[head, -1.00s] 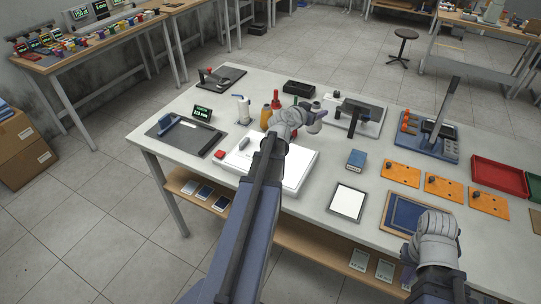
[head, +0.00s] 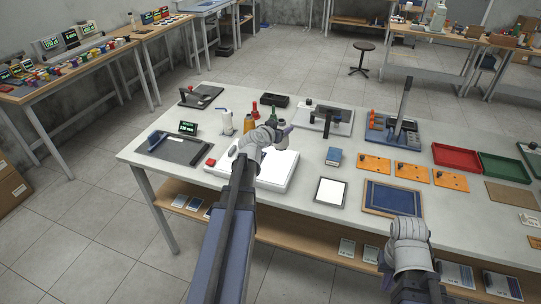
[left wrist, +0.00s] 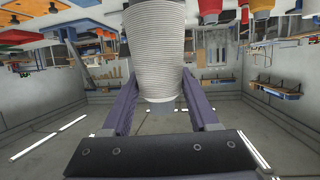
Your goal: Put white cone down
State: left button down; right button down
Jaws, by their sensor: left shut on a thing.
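A white ribbed cone (left wrist: 157,45) fills the upper middle of the left wrist view, between the two purple fingers of my left gripper (left wrist: 158,103). The fingers are shut on it. In the head view my left gripper (head: 279,129) is over the back edge of a white flat slab (head: 276,174) on the table, and the cone is hidden or too small to make out there. My right gripper (head: 408,228) is at the table's front edge, below a blue framed panel, and its fingers cannot be made out.
An orange cone (head: 249,125) and a white bottle-like item (head: 227,123) stand left of my left gripper, with red items behind. A blue box (head: 334,157) and a white framed panel (head: 331,192) lie to the right.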

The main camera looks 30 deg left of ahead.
aim_at(281, 147)
pick_arm(q)
notch_tip(281, 147, down, 5)
jog(key=b, duration=0.4)
jog(key=shift+f, duration=0.15)
jog(key=shift+f+b, duration=0.1)
jog(key=shift+b, duration=0.25)
notch_tip(281, 147, down, 4)
jog(key=b, duration=0.3)
jog(key=shift+r, duration=0.25)
jog(key=shift+b, duration=0.3)
jog(key=shift+f, duration=0.15)
jog(key=shift+c, duration=0.8)
grip_release()
